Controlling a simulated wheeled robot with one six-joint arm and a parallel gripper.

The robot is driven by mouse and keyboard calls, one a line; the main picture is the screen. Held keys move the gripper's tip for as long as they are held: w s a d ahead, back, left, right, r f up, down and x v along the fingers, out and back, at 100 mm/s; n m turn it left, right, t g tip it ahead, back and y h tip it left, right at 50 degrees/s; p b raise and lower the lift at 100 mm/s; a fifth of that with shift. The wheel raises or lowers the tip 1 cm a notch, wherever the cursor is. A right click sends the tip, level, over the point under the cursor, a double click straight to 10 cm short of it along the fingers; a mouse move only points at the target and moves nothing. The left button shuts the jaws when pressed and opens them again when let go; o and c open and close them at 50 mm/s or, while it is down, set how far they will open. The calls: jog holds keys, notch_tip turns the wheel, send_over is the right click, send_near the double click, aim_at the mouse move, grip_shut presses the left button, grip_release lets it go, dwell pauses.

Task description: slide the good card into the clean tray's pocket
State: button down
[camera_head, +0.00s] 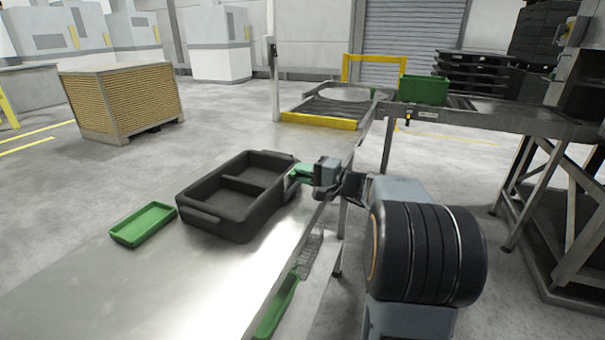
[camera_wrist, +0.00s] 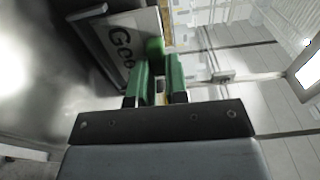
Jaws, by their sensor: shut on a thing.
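A pale card (camera_wrist: 122,48) with dark letters, "Goo" showing, is in the wrist view just beyond my green fingers. My gripper (camera_wrist: 158,78) is shut on the card by a green piece at its edge; the fingers hide part of the lettering. A dark grey edge lies along the card's left side; I cannot tell whether it touches. In the head view, my gripper (camera_head: 303,172) is at the right edge of a black two-compartment tray (camera_head: 212,216), and the card cannot be made out. A shallow green tray (camera_head: 142,224) lies left of the black tray. I cannot tell which tray has the pocket.
The trays sit on a shiny metal table (camera_head: 160,290), bare at the front. Another green tray (camera_head: 277,308) lies lower, by a wire basket (camera_head: 312,252). A green crate (camera_head: 423,90) stands on the conveyor (camera_head: 470,115) at the back right.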

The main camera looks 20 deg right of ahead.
jog(key=shift+f+b, duration=0.45)
jog(key=shift+b, duration=0.15)
dwell(0.7)
jog(key=c, duration=1.1)
grip_release()
jog(key=shift+o, duration=0.2)
jog(key=shift+f, duration=0.15)
jog(key=shift+s, duration=0.1)
jog(key=v, duration=1.3)
jog(key=shift+s+d+r, duration=0.25)
jog(key=shift+s+r, duration=0.05)
